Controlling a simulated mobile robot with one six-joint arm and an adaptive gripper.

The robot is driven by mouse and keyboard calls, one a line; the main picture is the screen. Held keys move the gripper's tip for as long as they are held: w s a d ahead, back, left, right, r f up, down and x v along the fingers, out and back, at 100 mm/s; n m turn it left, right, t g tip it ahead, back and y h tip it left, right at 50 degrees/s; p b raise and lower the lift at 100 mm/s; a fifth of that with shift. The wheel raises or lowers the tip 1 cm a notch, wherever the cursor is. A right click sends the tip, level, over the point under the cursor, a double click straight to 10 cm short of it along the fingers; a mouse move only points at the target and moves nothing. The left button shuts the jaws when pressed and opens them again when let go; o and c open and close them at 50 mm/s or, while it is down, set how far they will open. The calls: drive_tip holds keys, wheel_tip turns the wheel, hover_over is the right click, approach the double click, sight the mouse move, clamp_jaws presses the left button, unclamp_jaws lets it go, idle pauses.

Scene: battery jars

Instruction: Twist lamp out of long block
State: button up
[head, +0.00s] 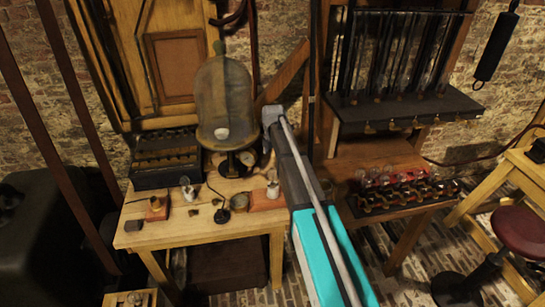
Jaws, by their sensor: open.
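A long reddish-brown block (263,200) lies on the right part of the wooden table (190,233). A small clear lamp (272,187) stands upright at the block. My arm crosses in front of the block's right end and hides it. My gripper (266,156) is at the far end of the arm, above and behind the lamp and apart from it. It is small and dark here, and its fingertips are hard to make out. It is open, and I see nothing held in it.
A large glass bell jar (224,97) stands close left of my gripper. A smaller block (157,210), another lamp (187,190) and a round dark dish (239,203) are on the table.

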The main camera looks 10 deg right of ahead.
sight(273, 173)
drive_tip(key=shift+f+b, duration=4.3)
drive_tip(key=shift+f, duration=0.25)
drive_tip(key=c, duration=1.1)
drive_tip(key=shift+c, duration=0.2)
drive_tip(key=n, duration=0.6)
